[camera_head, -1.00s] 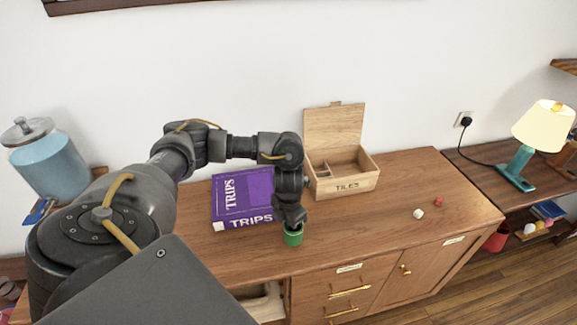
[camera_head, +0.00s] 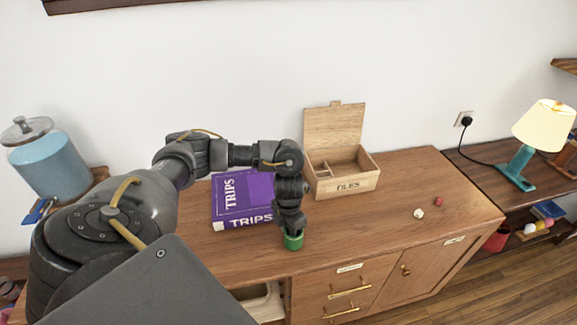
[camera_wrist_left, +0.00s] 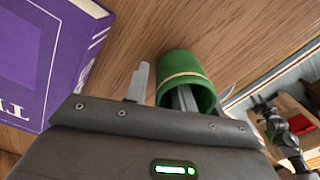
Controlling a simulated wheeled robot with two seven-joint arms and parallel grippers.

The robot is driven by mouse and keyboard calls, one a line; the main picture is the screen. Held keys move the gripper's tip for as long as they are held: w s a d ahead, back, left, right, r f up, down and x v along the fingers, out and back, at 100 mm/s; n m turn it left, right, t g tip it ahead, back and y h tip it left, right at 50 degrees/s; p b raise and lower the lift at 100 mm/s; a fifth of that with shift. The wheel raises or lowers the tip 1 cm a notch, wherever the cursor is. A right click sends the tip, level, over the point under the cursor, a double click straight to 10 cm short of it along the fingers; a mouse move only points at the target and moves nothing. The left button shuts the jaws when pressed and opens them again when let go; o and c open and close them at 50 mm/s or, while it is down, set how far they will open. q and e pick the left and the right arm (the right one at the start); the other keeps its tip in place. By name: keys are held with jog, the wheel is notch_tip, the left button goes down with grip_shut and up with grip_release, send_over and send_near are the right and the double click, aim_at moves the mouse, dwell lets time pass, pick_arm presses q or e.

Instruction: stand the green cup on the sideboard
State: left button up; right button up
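The green cup (camera_head: 292,242) is at the sideboard's (camera_head: 370,220) front part, below my left gripper (camera_head: 291,228). In the left wrist view the cup (camera_wrist_left: 205,90) has its mouth toward the gripper and a pale band across it. One finger of my left gripper (camera_wrist_left: 162,90) reaches into the cup and the other is outside its left wall, with a small gap, so the fingers look apart. The cup looks upright on the wood; its base is hard to see. A dark part of my right arm (camera_wrist_left: 287,140) shows at the right; its fingers are unclear.
A purple book (camera_head: 243,195) lies just left of the cup. An open wooden tile box (camera_head: 345,184) stands behind to the right. A white die (camera_head: 418,213) and a red one (camera_head: 438,201) lie farther right. The front edge is close to the cup.

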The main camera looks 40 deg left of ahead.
pick_arm(q)
jog(key=shift+r, duration=0.1)
jog(key=shift+r, duration=0.25)
notch_tip(320, 180, up, 12)
jog(key=shift+f+p, duration=0.2)
jog(key=shift+p, duration=0.65)
